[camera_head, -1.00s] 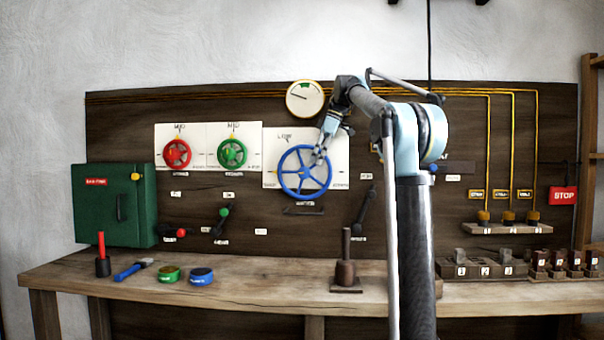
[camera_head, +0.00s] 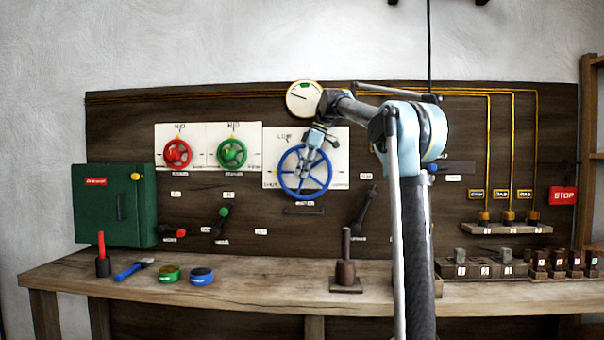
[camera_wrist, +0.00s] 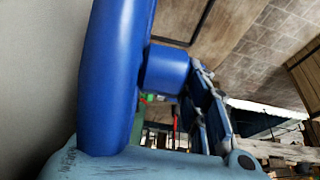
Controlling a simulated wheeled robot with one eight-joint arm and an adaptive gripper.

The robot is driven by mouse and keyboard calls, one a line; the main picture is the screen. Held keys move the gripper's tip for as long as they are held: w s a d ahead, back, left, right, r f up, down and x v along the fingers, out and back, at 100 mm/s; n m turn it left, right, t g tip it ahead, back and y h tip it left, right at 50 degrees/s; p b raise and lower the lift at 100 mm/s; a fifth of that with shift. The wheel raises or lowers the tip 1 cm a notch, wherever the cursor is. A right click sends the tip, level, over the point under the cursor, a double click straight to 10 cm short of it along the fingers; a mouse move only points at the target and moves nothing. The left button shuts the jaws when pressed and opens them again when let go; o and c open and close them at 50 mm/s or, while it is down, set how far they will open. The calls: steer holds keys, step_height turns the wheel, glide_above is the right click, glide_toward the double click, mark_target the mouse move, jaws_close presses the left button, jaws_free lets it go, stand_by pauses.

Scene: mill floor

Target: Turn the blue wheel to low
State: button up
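The blue wheel (camera_head: 281,178) is mounted on a white plate on the dark board, with a LOW label (camera_head: 284,137) above its top left. My gripper (camera_head: 307,164) is at the wheel's upper right part, in front of its spokes. In the wrist view the blue rim (camera_wrist: 110,75) stands very close, with a short blue stub (camera_wrist: 166,70) beside it. A grey-blue part of my gripper lies against or just below the rim at the bottom. Whether the fingers close on the wheel is hidden.
A red wheel (camera_head: 177,153) and a green wheel (camera_head: 232,153) are to the left. A round gauge (camera_head: 304,98) sits above, close to my arm. A dark lever (camera_head: 364,211) is at lower right. The bench (camera_head: 250,275) holds tools and a peg block (camera_head: 345,279).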

steer(key=c, duration=0.5)
steer(key=shift+w+d+y, duration=0.1)
steer(key=shift+d+y, duration=0.2)
steer(key=shift+y, duration=0.8)
steer(key=y, duration=0.3)
steer(key=shift+d+y, duration=0.2)
steer(key=shift+y, duration=0.1)
steer(key=y, duration=0.5)
steer(key=shift+d+f+y, duration=0.2)
steer(key=shift+d+y, duration=0.1)
steer(key=shift+y, duration=0.1)
steer(key=o, duration=0.8)
steer(key=shift+f, duration=0.1)
